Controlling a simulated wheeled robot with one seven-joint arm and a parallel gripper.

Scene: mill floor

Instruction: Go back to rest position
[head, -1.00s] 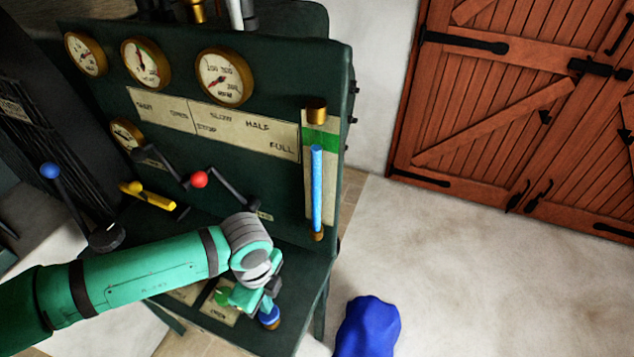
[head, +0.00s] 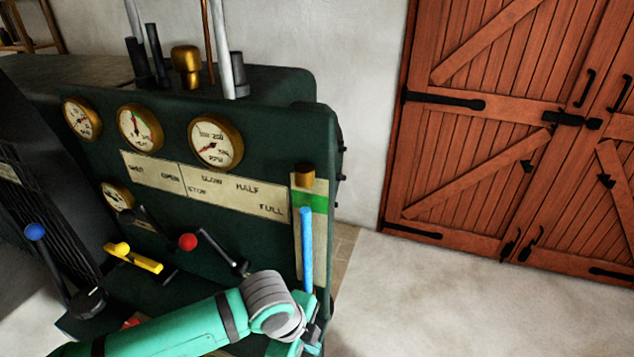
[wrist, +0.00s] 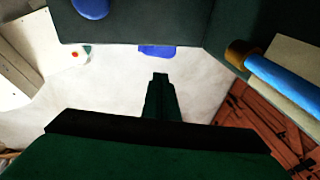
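My gripper (head: 300,347) is low in the head view, at the end of my green arm, in front of the lower right of the dark green control panel (head: 150,235). Its tip is partly cut off by the bottom edge. In the wrist view its fingers (wrist: 160,80) show as one narrow dark block with no gap, shut and holding nothing. They point over pale floor, apart from the panel.
The panel carries gauges (head: 216,143), a red-knobbed lever (head: 188,242), a yellow lever (head: 135,258), a blue-knobbed lever (head: 35,232) and a blue sight tube (head: 306,250) near my gripper. Red-brown doors (head: 480,130) stand behind. Pale floor (head: 450,310) at right is clear.

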